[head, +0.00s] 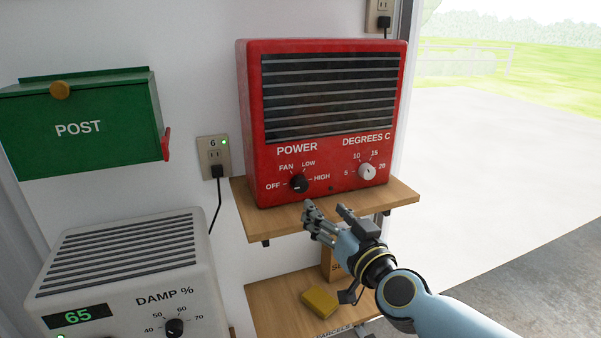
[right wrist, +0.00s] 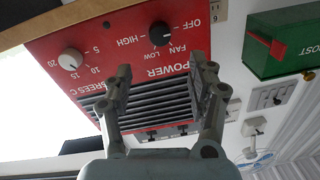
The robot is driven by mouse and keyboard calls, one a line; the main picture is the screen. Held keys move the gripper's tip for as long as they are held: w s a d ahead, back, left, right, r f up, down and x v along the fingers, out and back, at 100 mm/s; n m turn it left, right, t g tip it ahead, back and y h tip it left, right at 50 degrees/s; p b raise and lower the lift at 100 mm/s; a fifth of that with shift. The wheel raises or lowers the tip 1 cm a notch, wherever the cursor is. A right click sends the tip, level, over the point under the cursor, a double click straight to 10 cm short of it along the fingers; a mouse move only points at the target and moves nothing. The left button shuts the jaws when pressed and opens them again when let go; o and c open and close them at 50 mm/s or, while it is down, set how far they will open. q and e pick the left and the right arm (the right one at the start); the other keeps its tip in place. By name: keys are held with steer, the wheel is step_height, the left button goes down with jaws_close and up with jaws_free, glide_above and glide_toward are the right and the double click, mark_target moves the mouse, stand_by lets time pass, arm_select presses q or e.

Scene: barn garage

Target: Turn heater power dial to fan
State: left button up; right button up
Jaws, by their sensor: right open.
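The red heater (head: 251,120) stands on a wooden shelf against the wall. Its black power dial (head: 298,184) is at the lower left of its front, with OFF, FAN, LOW and HIGH around it. I cannot tell for sure which label its pointer faces. In the right wrist view the dial (right wrist: 161,34) shows upside down, beyond the fingertips and apart from them. My right gripper (head: 325,211) is open and empty, below and to the right of the dial in the head view. It also shows in the right wrist view (right wrist: 164,70). My left gripper is not in view.
The white temperature dial (head: 367,171) is right of the power dial. The wooden shelf (head: 405,192) juts out under the heater. A green post box (head: 80,110) and a grey dehumidifier (head: 130,225) are at left. A yellow block (head: 319,302) lies on the lower shelf.

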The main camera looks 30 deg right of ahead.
mark_target(302, 186)
steer(key=w, duration=0.3)
steer(key=w+d+b, duration=0.1)
steer(key=w, duration=0.5)
steer(key=shift+w+d+f, duration=0.15)
steer(key=shift+d, duration=0.25)
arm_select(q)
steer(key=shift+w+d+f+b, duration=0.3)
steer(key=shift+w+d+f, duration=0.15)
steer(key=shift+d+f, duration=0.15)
arm_select(e)
steer(key=shift+w+d, duration=0.1)
steer(key=shift+w, duration=0.7)
steer(key=shift+c, duration=0.4)
steer(key=c, duration=1.1)
steer(key=shift+o, duration=0.2)
